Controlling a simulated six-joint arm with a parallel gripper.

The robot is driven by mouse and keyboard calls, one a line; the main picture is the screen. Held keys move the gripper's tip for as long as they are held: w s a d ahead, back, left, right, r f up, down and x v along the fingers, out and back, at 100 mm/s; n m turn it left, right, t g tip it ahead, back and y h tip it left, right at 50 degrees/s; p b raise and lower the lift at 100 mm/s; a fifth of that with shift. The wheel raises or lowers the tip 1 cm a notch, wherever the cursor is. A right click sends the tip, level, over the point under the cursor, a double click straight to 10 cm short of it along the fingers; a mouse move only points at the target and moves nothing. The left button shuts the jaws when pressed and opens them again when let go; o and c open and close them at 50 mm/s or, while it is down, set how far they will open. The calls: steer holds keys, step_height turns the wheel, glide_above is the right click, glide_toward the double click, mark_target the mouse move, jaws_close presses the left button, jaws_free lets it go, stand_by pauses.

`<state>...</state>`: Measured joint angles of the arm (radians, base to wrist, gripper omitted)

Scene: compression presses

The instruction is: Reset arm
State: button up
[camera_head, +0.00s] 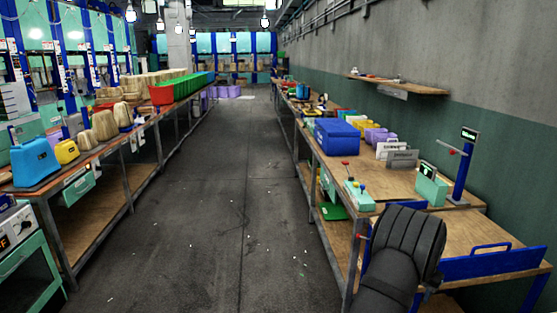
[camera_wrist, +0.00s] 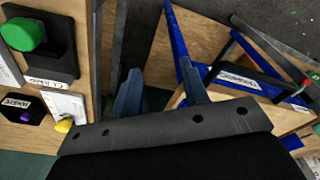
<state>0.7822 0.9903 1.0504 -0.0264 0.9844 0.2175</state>
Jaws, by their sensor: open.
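My gripper (camera_wrist: 158,92) shows in the wrist view as two blue-grey fingers set apart on a dark bar. It is open, and nothing is between the fingers. Beyond them are a wooden table edge and dark floor. In the head view my black ribbed arm stands at the lower right, in front of the right-hand workbench (camera_head: 408,178); the fingers cannot be made out there.
The wrist view shows a green knob (camera_wrist: 22,34) on a black block at upper left and a blue-railed wooden shelf (camera_wrist: 205,35) at right. The head view shows a blue bin (camera_head: 337,137), a teal device (camera_head: 431,186) and a clear central aisle.

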steer(key=w+a+f+n, duration=0.2)
steer(key=w+a+n, duration=0.1)
steer(key=a, duration=1.2)
steer(key=w+a+f+n, duration=0.2)
steer(key=w+a+n, duration=0.1)
steer(key=a, duration=1.2)
steer(key=shift+n+y, duration=0.3)
